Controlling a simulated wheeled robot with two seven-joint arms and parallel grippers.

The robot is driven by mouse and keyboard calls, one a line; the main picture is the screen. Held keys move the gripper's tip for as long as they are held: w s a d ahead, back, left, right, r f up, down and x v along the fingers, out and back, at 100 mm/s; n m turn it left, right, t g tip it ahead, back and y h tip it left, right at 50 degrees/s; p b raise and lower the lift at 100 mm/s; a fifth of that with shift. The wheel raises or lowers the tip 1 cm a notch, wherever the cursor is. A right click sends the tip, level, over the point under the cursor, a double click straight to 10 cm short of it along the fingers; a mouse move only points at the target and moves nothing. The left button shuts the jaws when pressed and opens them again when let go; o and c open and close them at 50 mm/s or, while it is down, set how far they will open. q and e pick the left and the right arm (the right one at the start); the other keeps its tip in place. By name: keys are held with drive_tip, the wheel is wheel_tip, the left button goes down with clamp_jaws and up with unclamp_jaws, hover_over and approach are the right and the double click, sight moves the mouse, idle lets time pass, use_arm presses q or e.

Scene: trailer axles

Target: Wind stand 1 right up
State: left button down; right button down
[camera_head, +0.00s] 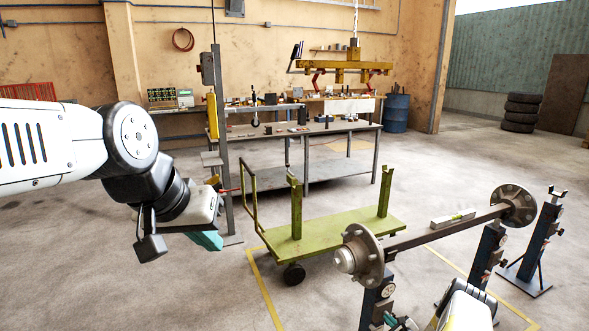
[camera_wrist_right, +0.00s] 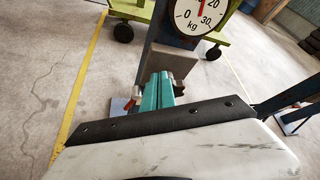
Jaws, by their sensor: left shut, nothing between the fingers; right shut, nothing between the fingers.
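A rusty axle (camera_head: 440,233) with a hub at each end lies across blue stands. One blue stand (camera_head: 375,305) is under the near hub; another (camera_head: 488,252) is under the axle towards its far end. I see no number on either, so I cannot tell which is stand 1. My right gripper (camera_head: 404,323) is at the bottom edge beside the near stand. In the right wrist view its teal fingers (camera_wrist_right: 158,90) are shut, in front of a blue post (camera_wrist_right: 165,45) with a kg dial (camera_wrist_right: 203,15). My left gripper (camera_head: 210,241) is shut and empty at the left, away from the stands.
A green cart (camera_head: 335,232) with two uprights stands behind the axle. A third blue stand (camera_head: 543,240) stands free at the right. A spirit level (camera_head: 452,218) lies beyond the axle. A yellow beam (camera_head: 345,65) hangs at the back. Open floor lies between my left gripper and the cart.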

drive_tip(key=shift+s+a+f, duration=0.1)
drive_tip(key=shift+a+f, duration=0.05)
drive_tip(key=shift+f, duration=0.05)
idle(0.5)
drive_tip(key=shift+r, duration=0.1)
drive_tip(key=shift+s+d+r, duration=0.1)
drive_tip(key=shift+s+d, duration=0.2)
drive_tip(key=shift+s, duration=0.65)
drive_tip(key=shift+s+d+r, duration=0.1)
drive_tip(key=shift+s+d, duration=0.2)
drive_tip(key=shift+s, duration=0.65)
drive_tip(key=shift+s+d, duration=0.3)
drive_tip(key=shift+s, duration=0.65)
